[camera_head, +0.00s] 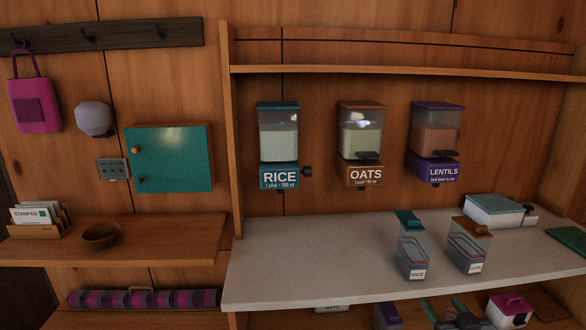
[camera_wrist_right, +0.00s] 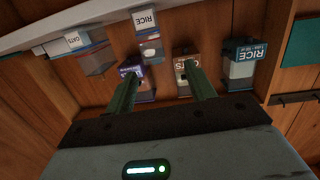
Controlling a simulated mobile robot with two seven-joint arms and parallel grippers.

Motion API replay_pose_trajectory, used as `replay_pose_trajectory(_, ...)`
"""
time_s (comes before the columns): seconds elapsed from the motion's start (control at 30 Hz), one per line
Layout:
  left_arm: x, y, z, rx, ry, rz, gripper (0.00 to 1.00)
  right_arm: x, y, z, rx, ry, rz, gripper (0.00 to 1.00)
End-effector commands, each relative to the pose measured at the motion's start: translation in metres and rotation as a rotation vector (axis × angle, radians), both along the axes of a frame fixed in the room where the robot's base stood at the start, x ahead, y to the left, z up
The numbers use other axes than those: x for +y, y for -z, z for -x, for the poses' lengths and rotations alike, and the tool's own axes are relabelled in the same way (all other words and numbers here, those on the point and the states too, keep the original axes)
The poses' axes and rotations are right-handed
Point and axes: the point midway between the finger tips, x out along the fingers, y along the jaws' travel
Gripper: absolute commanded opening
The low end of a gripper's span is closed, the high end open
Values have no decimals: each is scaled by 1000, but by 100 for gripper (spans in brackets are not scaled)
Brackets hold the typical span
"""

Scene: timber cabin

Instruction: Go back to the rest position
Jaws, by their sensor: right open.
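My right gripper (camera_head: 443,310) shows at the bottom edge of the head view, low in front of the counter. In the right wrist view the gripper (camera_wrist_right: 160,80) has its two green fingers spread apart, with nothing between them. My left gripper is out of view. A clear container labelled RICE (camera_head: 412,257) with a teal lid stands on the pale counter (camera_head: 320,260). A similar container with a brown lid (camera_head: 468,252) stands to its right. The gripper is apart from both.
RICE (camera_head: 279,140), OATS (camera_head: 360,140) and LENTILS (camera_head: 435,140) dispensers hang on the wall behind the counter. A white box with a teal top (camera_head: 494,210) sits at the counter's right. Several items sit on the lower shelf, including a magenta-lidded box (camera_head: 510,310).

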Motion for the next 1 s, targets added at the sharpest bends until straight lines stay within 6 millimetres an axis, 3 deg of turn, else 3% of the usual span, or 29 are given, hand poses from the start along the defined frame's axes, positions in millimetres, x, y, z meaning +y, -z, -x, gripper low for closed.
replay_pose_trajectory(0.17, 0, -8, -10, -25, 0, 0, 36, 23, 63, 47, 114, -31, 8, 55)
replay_pose_trajectory(0.27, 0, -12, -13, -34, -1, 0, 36, 39, 105, 86, 197, -53, 13, 55)
replay_pose_trajectory(0.5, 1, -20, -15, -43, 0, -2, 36, 78, 189, 205, 401, -108, 21, 55)
replay_pose_trajectory(0.7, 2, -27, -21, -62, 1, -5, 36, 107, 230, 310, 558, -144, 21, 55)
replay_pose_trajectory(0.8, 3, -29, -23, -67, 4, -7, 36, 117, 240, 351, 616, -156, 20, 55)
replay_pose_trajectory(0.9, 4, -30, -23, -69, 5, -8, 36, 123, 244, 378, 655, -164, 20, 55)
replay_pose_trajectory(1.0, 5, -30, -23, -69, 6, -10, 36, 126, 247, 392, 676, -168, 20, 55)
